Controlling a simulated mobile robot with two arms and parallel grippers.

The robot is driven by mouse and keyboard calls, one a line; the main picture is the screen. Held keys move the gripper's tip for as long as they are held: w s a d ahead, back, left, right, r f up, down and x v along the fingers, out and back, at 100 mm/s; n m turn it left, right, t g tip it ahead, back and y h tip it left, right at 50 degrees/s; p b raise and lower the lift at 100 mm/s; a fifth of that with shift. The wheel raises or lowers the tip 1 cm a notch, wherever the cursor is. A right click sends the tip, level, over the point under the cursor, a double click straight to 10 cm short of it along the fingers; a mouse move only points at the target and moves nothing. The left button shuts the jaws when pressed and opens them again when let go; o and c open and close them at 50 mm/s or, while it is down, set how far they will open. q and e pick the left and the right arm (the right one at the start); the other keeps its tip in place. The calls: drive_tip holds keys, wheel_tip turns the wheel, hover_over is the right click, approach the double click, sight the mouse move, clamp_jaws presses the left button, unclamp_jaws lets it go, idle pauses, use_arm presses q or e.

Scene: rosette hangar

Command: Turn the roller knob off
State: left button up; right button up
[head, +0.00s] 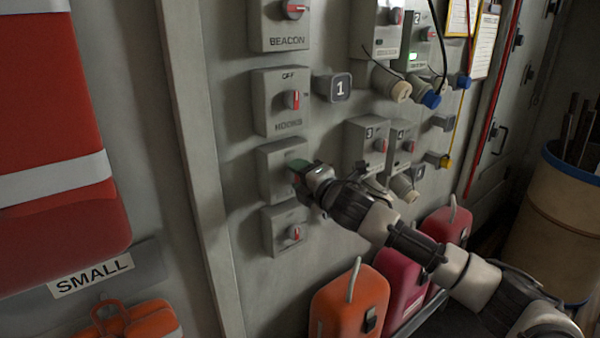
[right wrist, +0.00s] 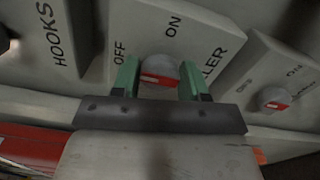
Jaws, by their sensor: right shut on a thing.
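The roller knob (right wrist: 160,70) is a grey round knob with a red-and-white marking, on a grey box (right wrist: 206,24) lettered OFF, ON and "LLER" in the right wrist view. My right gripper (right wrist: 160,84) has its two green fingers on either side of the knob and is shut on it. In the head view my right gripper (head: 299,170) reaches the third box down (head: 268,173) in the left column, and it hides the knob. Which word the knob points at I cannot tell. My left gripper is not in view.
The hooks box (head: 281,101) is just above and another knob box (head: 285,230) just below. Orange (head: 350,300) and red cans (head: 401,287) stand below my right arm.

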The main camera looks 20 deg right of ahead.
drive_tip(key=shift+f, duration=0.1)
idle(0.3)
drive_tip(key=o, duration=0.9)
drive_tip(key=b+v, duration=0.4)
drive_tip(key=v, duration=0.6)
drive_tip(key=shift+s+d, duration=0.1)
drive_tip(key=shift+s, duration=0.3)
